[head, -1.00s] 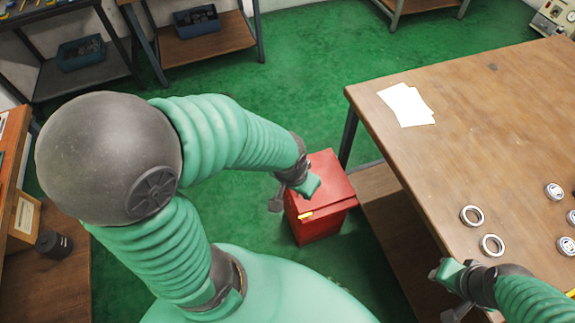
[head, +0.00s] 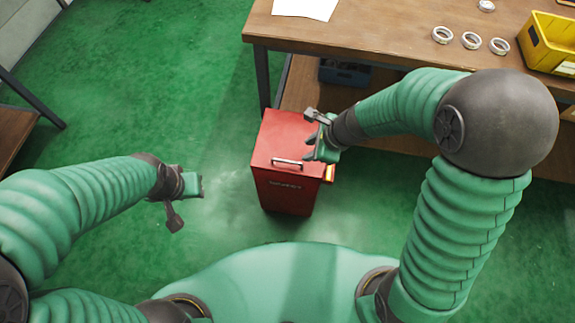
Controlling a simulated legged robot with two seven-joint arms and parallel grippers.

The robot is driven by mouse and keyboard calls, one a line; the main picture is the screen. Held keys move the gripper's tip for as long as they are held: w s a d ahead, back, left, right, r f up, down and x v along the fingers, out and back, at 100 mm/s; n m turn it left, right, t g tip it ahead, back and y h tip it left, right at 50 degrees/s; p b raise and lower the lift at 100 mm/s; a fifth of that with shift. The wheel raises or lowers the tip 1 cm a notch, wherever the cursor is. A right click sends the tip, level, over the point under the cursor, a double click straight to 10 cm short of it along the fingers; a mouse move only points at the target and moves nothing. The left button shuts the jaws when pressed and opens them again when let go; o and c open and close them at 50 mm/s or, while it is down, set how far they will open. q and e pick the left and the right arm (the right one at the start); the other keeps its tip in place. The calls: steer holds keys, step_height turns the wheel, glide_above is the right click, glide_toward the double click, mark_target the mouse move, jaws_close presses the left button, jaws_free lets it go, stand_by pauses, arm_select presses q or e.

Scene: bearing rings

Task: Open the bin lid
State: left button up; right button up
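The red bin (head: 283,193) stands on the green floor in front of the table. Its red lid (head: 283,135) looks shut, with a pale handle (head: 288,163) at the front edge. My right gripper (head: 318,138) hangs over the right side of the lid, beside the handle and apart from it. Its fingers look spread, with nothing between them; whether it touches the lid I cannot tell. My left gripper (head: 185,202) is open and empty over the floor, left of the bin.
The wooden table (head: 370,35) lies behind the bin, with several bearing rings (head: 471,40), white paper (head: 305,8) and a yellow crate (head: 545,45) on it. A dark blue bin (head: 345,73) sits on its lower shelf. The floor left of the red bin is clear.

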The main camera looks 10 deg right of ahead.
mark_target(290, 163)
steer(key=b+x, duration=0.7)
steer(key=x, duration=0.7)
steer(key=shift+f, duration=0.35)
steer(key=shift+w+a+f, duration=0.25)
steer(key=shift+a+f, duration=0.05)
steer(key=shift+f, duration=0.1)
steer(key=shift+d, duration=0.15)
steer(key=shift+c, duration=0.3)
jaws_close()
steer(key=shift+r, duration=0.15)
